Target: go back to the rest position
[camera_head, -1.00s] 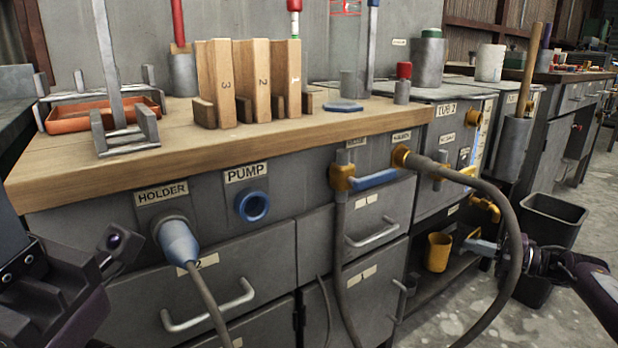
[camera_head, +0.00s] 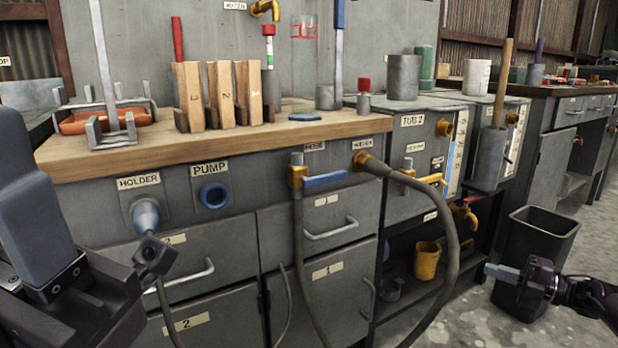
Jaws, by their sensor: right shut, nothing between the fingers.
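My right gripper (camera_head: 492,269) comes in from the lower right, in front of the workbench's open shelf and the dark bin. Its grey fingers are together with nothing between them. It points left and stays apart from the hose. My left arm fills the lower left, and the dark end of my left gripper (camera_head: 153,255) overlaps the drawers below the holder socket (camera_head: 146,212). The state of its fingers does not show clearly.
The workbench (camera_head: 240,140) carries numbered wooden blocks (camera_head: 220,95) and an orange tray (camera_head: 85,122). A thick hose (camera_head: 452,235) loops from the yellow socket. A yellow cup (camera_head: 427,262) stands on the low shelf. A dark bin (camera_head: 535,235) stands right, with free floor in front.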

